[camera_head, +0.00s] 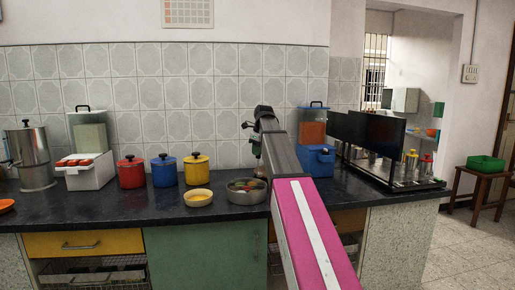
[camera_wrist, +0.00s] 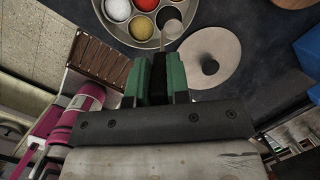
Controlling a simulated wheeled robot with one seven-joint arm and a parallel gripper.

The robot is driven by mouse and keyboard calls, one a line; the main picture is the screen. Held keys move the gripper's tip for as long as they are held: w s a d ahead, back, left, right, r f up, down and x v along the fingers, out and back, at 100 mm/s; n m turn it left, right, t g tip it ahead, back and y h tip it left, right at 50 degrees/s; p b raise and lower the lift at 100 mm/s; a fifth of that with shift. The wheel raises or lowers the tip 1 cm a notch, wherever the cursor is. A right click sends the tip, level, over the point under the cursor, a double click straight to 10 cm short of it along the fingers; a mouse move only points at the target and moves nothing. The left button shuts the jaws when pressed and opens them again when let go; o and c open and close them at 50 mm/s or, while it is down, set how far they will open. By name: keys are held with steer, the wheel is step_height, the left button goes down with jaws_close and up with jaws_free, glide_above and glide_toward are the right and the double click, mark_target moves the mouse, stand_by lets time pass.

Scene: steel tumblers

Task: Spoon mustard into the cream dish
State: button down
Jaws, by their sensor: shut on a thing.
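The cream dish (camera_head: 198,198), a low round bowl with yellow showing inside, stands on the dark counter left of the round steel spice tin (camera_head: 246,191). In the wrist view the tin (camera_wrist: 112,31) holds several small cups, with white, red, yellow and dark contents. The yellow cup (camera_wrist: 141,27) may be the mustard. My gripper (camera_wrist: 160,63) is shut on a thin spoon (camera_wrist: 163,41). The spoon's grey round end seems to lie over the tin's near right edge; whether it holds anything is unclear. In the head view my arm partly hides the gripper (camera_head: 258,149).
A pale round disc (camera_wrist: 217,60) with a dark centre lies beside the tin. Red (camera_head: 131,173), blue (camera_head: 164,171) and yellow (camera_head: 196,170) lidded pots stand behind the dish. A blue box (camera_head: 318,161) stands to the right. The counter in front of the pots has bare room.

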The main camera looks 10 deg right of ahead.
step_height(320, 180, down, 9)
steer(key=shift+f, duration=0.15)
stand_by(0.8)
stand_by(1.1)
steer(key=shift+w+a+v, duration=0.1)
steer(key=shift+v, duration=1)
steer(key=shift+w+a+v, duration=0.15)
steer(key=shift+v, duration=0.95)
steer(key=shift+w+a+v, duration=0.1)
steer(key=shift+v, duration=1)
steer(key=shift+r, duration=2.6)
